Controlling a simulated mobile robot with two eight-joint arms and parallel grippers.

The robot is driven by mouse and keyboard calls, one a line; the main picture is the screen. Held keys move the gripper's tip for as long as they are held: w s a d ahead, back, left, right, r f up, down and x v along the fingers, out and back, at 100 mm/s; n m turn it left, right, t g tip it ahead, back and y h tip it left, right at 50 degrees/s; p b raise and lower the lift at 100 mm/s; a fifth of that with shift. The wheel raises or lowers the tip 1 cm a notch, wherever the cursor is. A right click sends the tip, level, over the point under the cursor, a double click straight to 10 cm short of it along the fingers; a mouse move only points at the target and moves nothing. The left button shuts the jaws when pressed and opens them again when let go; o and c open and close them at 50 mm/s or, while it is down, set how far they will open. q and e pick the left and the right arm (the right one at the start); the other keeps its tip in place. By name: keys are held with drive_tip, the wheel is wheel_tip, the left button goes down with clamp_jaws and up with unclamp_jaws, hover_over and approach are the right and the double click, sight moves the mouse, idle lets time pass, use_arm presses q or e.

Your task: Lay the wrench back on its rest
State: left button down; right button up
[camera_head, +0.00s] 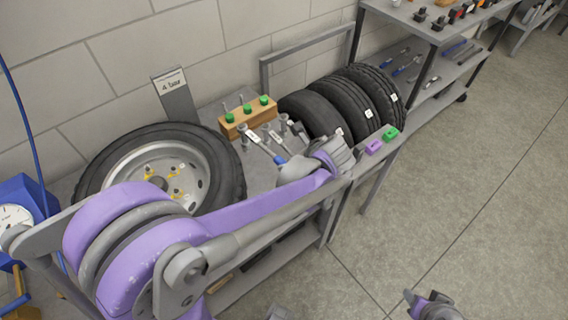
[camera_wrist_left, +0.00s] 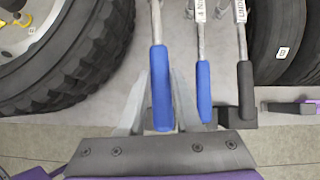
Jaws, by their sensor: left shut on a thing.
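My left gripper (camera_head: 296,166) is low over the front part of the workbench. In the left wrist view its fingers (camera_wrist_left: 160,98) stand on both sides of a blue handle (camera_wrist_left: 161,85), shut on it. This handle belongs to a long grey tool, which looks like the wrench; its shaft runs away from me, and its far end is cut off there. A second blue-handled tool (camera_wrist_left: 203,90) and a black-handled tool (camera_wrist_left: 245,88) lie beside it on the right, with white labels. I cannot make out a separate rest. My right gripper (camera_head: 435,305) shows only partly at the bottom edge.
A large wheel (camera_head: 225,150) lies on the bench left of the tools. A wooden block (camera_head: 240,120) with green-topped pieces is behind them. Floor on the right is clear.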

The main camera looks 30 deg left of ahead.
use_arm(q)
drive_tip(key=shift+w+f, duration=0.1)
drive_tip(key=shift+f, duration=0.3)
drive_tip(key=shift+f+b, duration=2.15)
drive_tip(key=shift+f, duration=0.7)
drive_tip(key=c, duration=0.5)
unclamp_jaws()
drive_tip(key=p+v, duration=0.1)
drive_tip(key=v, duration=1)
drive_tip(key=s+n+t+h+p, duration=0.1)
drive_tip(key=s+n+h+p, duration=0.1)
drive_tip(key=s+n, duration=0.2)
drive_tip(key=s+n+t+h+p, duration=0.1)
drive_tip(key=s+n, duration=0.4)
drive_tip(key=n, duration=0.5)
drive_tip(key=s+r+n+t+h+p, duration=0.1)
drive_tip(key=s+n+h+p, duration=0.2)
drive_tip(key=n, duration=0.4)
drive_tip(key=shift+s+d+n+h, duration=0.1)
drive_tip(key=shift+s+n+h, duration=0.2)
drive_tip(key=shift+s+h, duration=0.5)
